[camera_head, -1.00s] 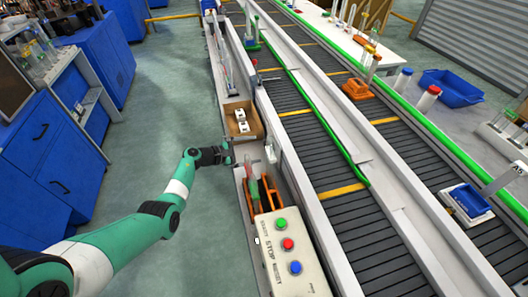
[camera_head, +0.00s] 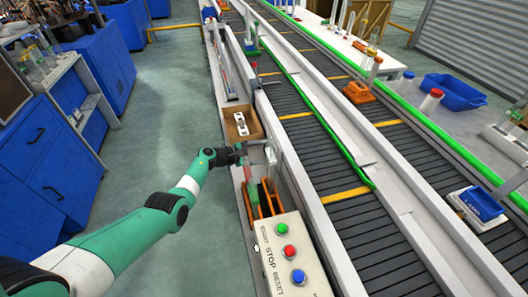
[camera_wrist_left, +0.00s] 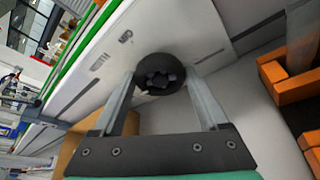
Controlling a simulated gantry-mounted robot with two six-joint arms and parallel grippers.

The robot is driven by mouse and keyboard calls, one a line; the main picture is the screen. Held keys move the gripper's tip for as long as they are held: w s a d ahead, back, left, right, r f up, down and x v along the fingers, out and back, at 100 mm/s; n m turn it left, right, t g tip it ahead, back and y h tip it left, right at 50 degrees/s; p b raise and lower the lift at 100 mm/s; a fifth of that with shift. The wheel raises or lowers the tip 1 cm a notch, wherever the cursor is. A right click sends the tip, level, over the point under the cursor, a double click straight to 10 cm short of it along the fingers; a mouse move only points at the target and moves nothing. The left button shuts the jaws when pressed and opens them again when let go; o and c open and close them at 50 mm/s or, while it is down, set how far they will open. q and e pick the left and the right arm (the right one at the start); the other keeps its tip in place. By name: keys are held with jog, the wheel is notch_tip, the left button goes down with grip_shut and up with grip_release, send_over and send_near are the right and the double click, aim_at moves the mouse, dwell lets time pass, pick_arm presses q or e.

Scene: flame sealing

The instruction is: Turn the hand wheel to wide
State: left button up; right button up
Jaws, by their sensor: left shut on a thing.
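The hand wheel (camera_wrist_left: 160,72) is a black round knob on a pale panel (camera_wrist_left: 190,30), in the upper middle of the left wrist view. My left gripper (camera_wrist_left: 161,84) has one finger on each side of the wheel and is shut on it. In the head view my left gripper (camera_head: 259,154) is at the side of the conveyor frame, and the wheel cannot be made out there. Small dark marks (camera_wrist_left: 125,37) are on the panel around the wheel, too small to read. My right gripper is not in view.
A control box (camera_head: 290,262) with green, red and blue buttons stands in front of the gripper. A cardboard box (camera_head: 229,112) with white pieces lies behind it. An orange rack (camera_head: 254,207) is close by. The conveyor (camera_head: 325,160) runs along the right.

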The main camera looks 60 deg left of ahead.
pick_arm(q)
jog(key=shift+c, duration=0.7)
jog(key=shift+n, duration=0.3)
jog(key=shift+a+n+g+h+b, duration=0.1)
jog(key=shift+n+g+h+b, duration=0.2)
jog(key=shift+n+h+b, duration=0.45)
jog(key=shift+f+n+b, duration=0.15)
jog(key=shift+n+b, duration=0.2)
jog(key=shift+b, duration=0.55)
jog(key=n+h+b, duration=0.1)
jog(key=b, duration=0.2)
jog(key=shift+n+g, duration=0.3)
jog(key=shift+r+n+h+b, duration=0.2)
jog(key=shift+n+h+b, duration=0.15)
jog(key=shift+b, duration=0.15)
